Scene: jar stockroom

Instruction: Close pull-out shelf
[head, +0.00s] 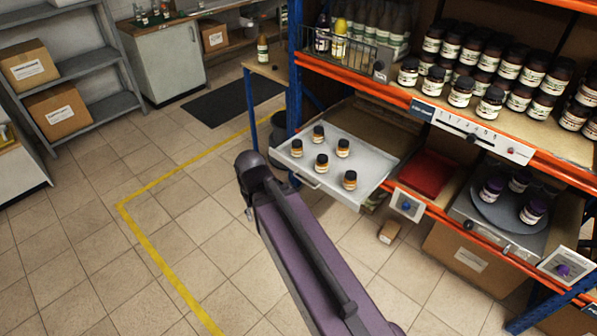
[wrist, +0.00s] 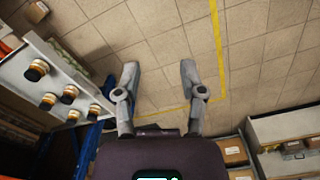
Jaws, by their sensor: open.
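The pull-out shelf (head: 378,160) is a pale grey tray sliding out of the orange and blue rack. It stands well out, with a bar handle (head: 305,181) on its front edge. Several small dark jars (head: 322,162) with orange labels and black lids stand upright on it. The shelf also shows at the left of the wrist view (wrist: 18,76). My gripper (wrist: 160,75) is open and empty over the floor, apart from the shelf. In the head view my arm hides most of it, left of the shelf front.
A red tray (head: 427,173) and a turntable (head: 510,208) with purple-lidded jars sit right of the shelf. Many jars (head: 490,103) fill the level above. A small box (head: 389,232) lies on the floor below. Open tiled floor (head: 90,220) lies left.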

